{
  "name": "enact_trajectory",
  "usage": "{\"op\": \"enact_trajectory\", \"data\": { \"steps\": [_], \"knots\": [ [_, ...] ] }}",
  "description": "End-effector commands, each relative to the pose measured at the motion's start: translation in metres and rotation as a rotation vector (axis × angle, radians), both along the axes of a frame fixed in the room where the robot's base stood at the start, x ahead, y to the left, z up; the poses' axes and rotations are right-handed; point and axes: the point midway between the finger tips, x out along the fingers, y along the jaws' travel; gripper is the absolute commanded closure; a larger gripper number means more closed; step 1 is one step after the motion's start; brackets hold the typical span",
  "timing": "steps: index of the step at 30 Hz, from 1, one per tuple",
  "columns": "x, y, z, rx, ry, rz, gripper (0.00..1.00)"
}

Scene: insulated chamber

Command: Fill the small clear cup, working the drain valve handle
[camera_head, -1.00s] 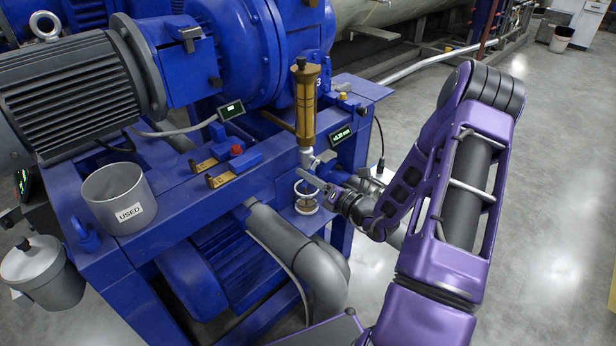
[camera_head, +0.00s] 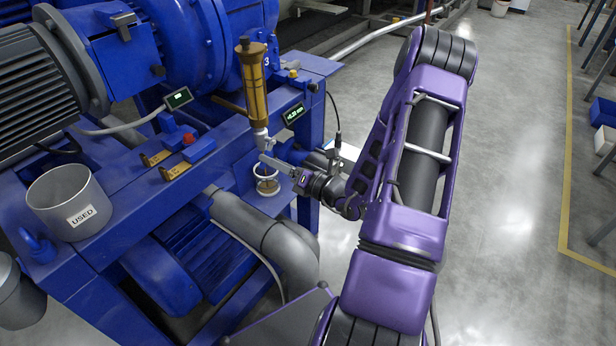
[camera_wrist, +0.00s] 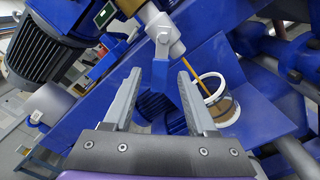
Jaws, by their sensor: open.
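The small clear cup (camera_head: 266,184) stands on a blue ledge below the drain valve (camera_head: 262,140), under the amber sight cylinder (camera_head: 254,88). In the wrist view the cup (camera_wrist: 222,104) has a pale rim and brownish amber contents; its exact level is unclear. A thin amber line, seemingly a stream of liquid, runs down into it. The valve handle (camera_wrist: 160,76) hangs from the pale valve body (camera_wrist: 160,28), between my open fingers in the picture. My gripper (camera_wrist: 157,78) shows no clear contact with it. In the head view my gripper (camera_head: 272,162) is beside the valve, just above the cup.
A grey bin marked USED (camera_head: 68,202) stands on the blue frame at left. A small display (camera_head: 294,113) is right of the cylinder. Grey pipes (camera_head: 262,236) run below the cup ledge. Open floor (camera_head: 500,200) lies to the right.

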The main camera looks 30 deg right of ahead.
Motion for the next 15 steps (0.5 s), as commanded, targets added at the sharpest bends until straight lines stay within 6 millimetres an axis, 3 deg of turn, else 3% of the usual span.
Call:
{"op": "enact_trajectory", "data": {
  "steps": [9,15],
  "knots": [
    [-0.074,-0.032,0.000,-0.001,0.001,-0.006,0.43],
    [-0.111,-0.046,0.001,0.000,0.000,-0.004,0.43]
  ]
}}
